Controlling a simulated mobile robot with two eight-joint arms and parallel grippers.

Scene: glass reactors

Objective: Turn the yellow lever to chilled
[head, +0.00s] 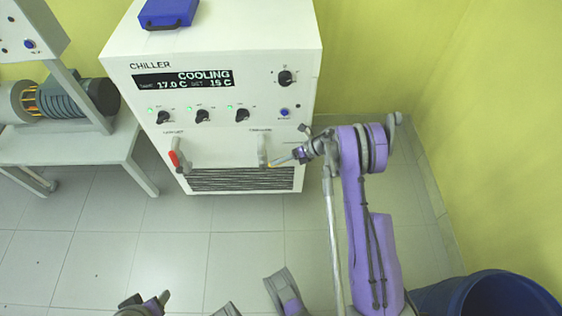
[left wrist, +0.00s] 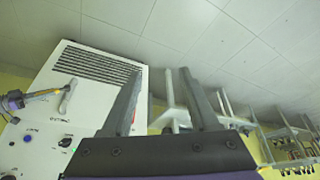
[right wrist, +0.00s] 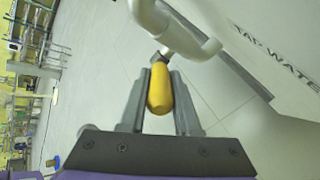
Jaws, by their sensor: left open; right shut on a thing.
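The yellow lever (right wrist: 160,90) sits between the two fingers of my right gripper (right wrist: 160,82), which is shut on it, in the right wrist view. It joins a pale grey valve pipe (right wrist: 178,30) on the front of the white chiller (head: 225,60). In the head view the yellow lever (head: 272,164) points to the right, and my right gripper (head: 285,160) reaches it from the right. It also shows in the left wrist view (left wrist: 45,92). My left gripper (left wrist: 160,72) is open, with nothing between its fingers, away from the lever.
A red lever (head: 175,158) sits on another pipe at the chiller's left. The display reads COOLING, above several knobs. A white table (head: 75,145) stands on the left, a blue bin (head: 490,292) at bottom right. The floor in front is clear. A TAP WATER label (right wrist: 275,55) shows.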

